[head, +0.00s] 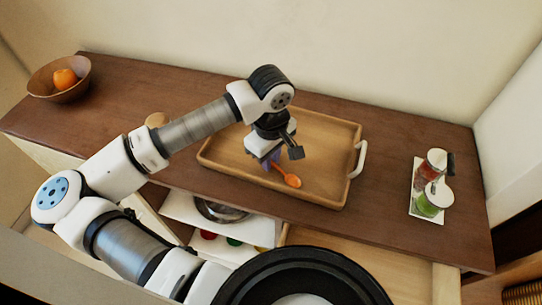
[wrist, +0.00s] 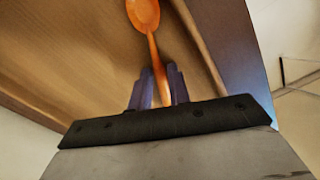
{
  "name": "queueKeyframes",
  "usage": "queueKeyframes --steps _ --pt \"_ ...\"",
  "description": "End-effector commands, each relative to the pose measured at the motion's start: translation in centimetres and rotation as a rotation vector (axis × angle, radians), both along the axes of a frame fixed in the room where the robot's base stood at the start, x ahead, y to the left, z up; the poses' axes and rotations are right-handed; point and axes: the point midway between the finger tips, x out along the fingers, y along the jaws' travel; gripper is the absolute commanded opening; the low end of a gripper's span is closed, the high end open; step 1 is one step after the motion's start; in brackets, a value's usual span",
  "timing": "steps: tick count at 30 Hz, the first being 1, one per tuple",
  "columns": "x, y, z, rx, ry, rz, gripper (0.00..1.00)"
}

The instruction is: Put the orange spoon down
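The orange spoon (head: 291,181) is over the wooden tray (head: 330,127), with its bowl pointing down and right in the head view. In the wrist view, the spoon (wrist: 144,14) has its handle running back between the two purple fingers. My gripper (head: 271,160) is shut on the handle; its fingers (wrist: 160,88) sit close on both sides of it. The handle's end is hidden by the gripper. I cannot tell whether the spoon touches the tray floor.
The tray stands on a brown counter (head: 390,135), with a white handle (head: 361,159) at its right. A white holder with two jars (head: 432,185) stands at the right. A bowl (head: 42,86) with an orange is at far left. Open drawers (head: 265,232) lie below the counter's front edge.

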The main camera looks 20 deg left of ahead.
Motion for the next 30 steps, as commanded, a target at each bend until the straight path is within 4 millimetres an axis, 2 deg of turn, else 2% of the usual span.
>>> queueKeyframes --steps 1,3,11,17,30 --pt "0.0 0.0 0.1 0.000 0.000 0.000 0.26" --pt "0.0 0.0 0.1 0.000 0.000 0.000 0.34" --pt "0.0 0.0 0.1 0.000 0.000 0.000 0.34" --pt "0.1 0.1 1.0 0.002 -0.002 0.000 0.34" --pt "0.1 0.1 10.1 0.003 -0.001 0.001 0.34"
